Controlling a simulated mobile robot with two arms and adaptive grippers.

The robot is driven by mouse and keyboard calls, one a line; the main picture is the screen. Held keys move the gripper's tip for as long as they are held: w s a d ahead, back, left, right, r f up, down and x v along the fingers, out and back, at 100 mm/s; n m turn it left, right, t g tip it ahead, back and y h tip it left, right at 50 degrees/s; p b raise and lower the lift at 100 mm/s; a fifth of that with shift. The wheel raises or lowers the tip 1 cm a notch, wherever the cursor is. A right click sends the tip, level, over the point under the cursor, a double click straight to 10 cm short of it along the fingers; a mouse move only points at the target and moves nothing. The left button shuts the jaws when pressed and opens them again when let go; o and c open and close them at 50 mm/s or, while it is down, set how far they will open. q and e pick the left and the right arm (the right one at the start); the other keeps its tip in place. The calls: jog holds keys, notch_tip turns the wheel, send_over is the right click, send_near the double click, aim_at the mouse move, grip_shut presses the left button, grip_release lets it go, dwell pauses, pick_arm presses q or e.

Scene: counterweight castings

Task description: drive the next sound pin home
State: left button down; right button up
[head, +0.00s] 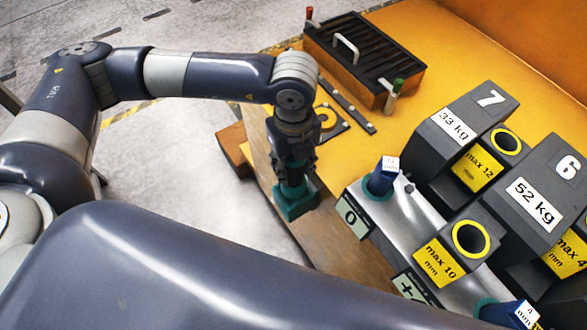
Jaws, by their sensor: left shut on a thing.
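My left gripper (292,172) points down at the table's left edge, shut on a teal block (297,205). The block is apart from the pins; its full shape is partly hidden. A blue pin (383,178) with a white label on top stands in a teal collar in the grey metal bar (408,222), near a plate marked "O" (352,215). A second blue pin (510,314), labelled 4, shows at the lower right near a plate marked "+" (410,290). Both pins stick up. My right gripper is out of view.
Dark castings marked 7 (452,128) and 6 (540,205) stand at the right, with yellow-ringed sockets. An orange box (340,65) with a slotted black top stands at the back of the yellow table (450,50). My large arm link fills the foreground.

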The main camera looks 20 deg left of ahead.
pick_arm(q)
notch_tip(320, 180, up, 9)
jog(key=shift+w+r+b, duration=0.1)
jog(key=shift+r+b, duration=0.05)
jog(key=shift+b, duration=1)
notch_tip(320, 180, up, 11)
jog(key=p, duration=0.4)
jog(key=shift+p, duration=0.35)
jog(key=shift+f, duration=0.2)
